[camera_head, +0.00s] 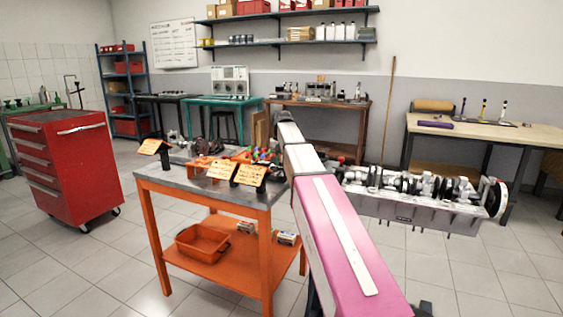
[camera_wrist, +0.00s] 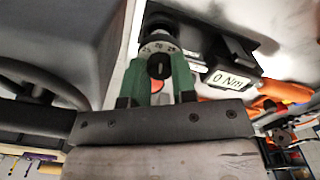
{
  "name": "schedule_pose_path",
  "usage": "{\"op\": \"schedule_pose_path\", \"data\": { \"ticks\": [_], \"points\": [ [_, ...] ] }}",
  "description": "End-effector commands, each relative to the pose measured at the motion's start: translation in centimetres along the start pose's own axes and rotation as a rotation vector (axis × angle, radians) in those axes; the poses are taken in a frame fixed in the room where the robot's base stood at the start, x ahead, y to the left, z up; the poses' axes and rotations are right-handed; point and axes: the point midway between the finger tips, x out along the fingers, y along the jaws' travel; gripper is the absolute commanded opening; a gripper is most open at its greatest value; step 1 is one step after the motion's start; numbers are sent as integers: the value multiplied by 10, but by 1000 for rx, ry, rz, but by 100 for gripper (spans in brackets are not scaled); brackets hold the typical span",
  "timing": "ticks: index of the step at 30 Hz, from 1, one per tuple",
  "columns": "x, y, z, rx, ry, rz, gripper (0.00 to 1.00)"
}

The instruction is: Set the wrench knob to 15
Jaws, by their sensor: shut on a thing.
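The wrench knob (camera_wrist: 157,48) shows in the upper middle of the wrist view, a round dark dial with small pale numbers on its face. Some marks look like 25 and 20, but the set value is too small to read surely. My gripper (camera_wrist: 159,72) has its two green fingers on either side of the knob, shut on it. In the head view my arm hides the gripper, and I cannot pick out the knob there.
An orange workbench (camera_head: 160,186) with a grey top holds parts and orange cards (camera_head: 221,169). A crankshaft in an engine block (camera_head: 420,209) stands to the right. A red tool cabinet (camera_head: 70,165) is at the left.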

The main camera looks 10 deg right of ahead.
Motion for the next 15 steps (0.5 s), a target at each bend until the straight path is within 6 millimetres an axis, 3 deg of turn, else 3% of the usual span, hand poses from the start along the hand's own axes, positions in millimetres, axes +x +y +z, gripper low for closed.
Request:
{"op": "schedule_pose_path", "data": {
  "ticks": [15],
  "points": [
    [0,0,0,-477,0,1,1]
  ]
}}
